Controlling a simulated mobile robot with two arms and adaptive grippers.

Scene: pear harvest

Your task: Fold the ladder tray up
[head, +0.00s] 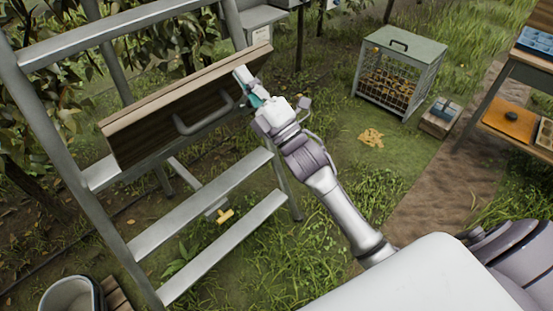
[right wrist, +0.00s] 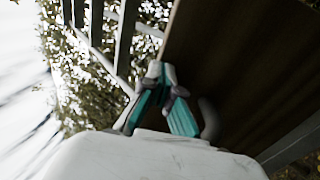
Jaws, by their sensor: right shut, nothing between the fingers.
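The ladder tray (head: 185,103) is a brown wooden board with a pale edge and a grey bar handle (head: 205,115) on its dark face. It sits slanted between the metal rails of the ladder (head: 200,212). My right gripper (head: 243,80) is at the tray's right end, beside the board and to the right of the handle. In the right wrist view the fingers (right wrist: 158,72) are shut with nothing between them, and the dark board (right wrist: 225,70) is close by on the right. I cannot tell if they touch it. My left gripper is out of view.
A wire cage with a green lid (head: 402,65) stands at the back right, near a small crate (head: 440,117). A wooden table (head: 515,75) is at the far right. A bucket (head: 72,294) is at bottom left. Open grass (head: 350,170) lies right of the ladder.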

